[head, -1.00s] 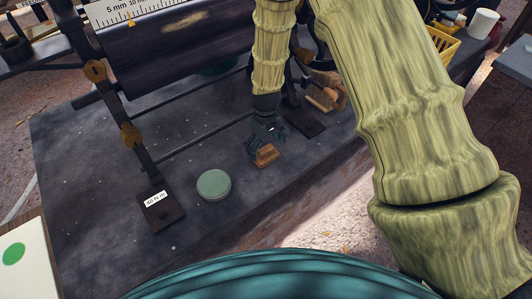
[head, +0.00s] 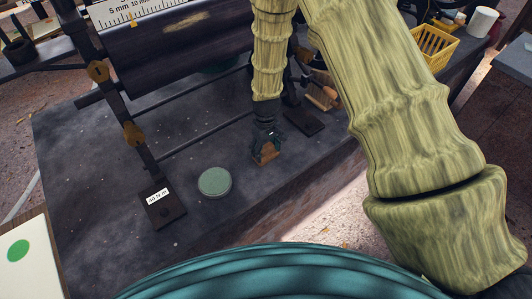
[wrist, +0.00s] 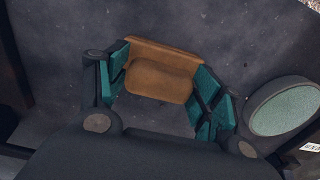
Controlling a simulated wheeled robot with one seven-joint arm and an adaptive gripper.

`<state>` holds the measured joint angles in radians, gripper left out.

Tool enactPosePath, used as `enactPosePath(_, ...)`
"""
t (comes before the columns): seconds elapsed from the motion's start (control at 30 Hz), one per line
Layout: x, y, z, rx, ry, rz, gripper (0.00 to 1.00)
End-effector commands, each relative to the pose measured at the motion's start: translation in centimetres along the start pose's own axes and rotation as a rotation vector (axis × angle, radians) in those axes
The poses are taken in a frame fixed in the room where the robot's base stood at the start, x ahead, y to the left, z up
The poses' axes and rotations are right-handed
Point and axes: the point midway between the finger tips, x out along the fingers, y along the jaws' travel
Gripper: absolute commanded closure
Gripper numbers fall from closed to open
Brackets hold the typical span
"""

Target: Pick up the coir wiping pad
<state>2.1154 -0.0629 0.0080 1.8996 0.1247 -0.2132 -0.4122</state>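The coir wiping pad (head: 266,154) is a small brown block with a raised rounded part, on the dark bench top between my gripper's fingers. In the wrist view the pad (wrist: 160,77) fills the space between the teal finger pads, with its ends against them. My gripper (head: 267,143) points down at it and appears closed on it; it also shows in the wrist view (wrist: 163,80). Any gap between the pad and the bench cannot be made out.
A round green-topped disc (head: 214,182) lies left of the pad. A black roller stand foot (head: 163,205) with a label is farther left. A wooden-handled item (head: 322,97) and another dark foot (head: 303,121) are behind to the right. The bench front is clear.

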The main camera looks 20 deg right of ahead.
Motion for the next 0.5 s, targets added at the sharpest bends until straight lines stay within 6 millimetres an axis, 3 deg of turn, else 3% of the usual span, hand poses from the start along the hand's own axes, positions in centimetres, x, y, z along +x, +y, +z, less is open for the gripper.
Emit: enactPosePath(0.5, 0.67, -0.04, 0.5, 0.0, -0.009, -0.002, 0.65)
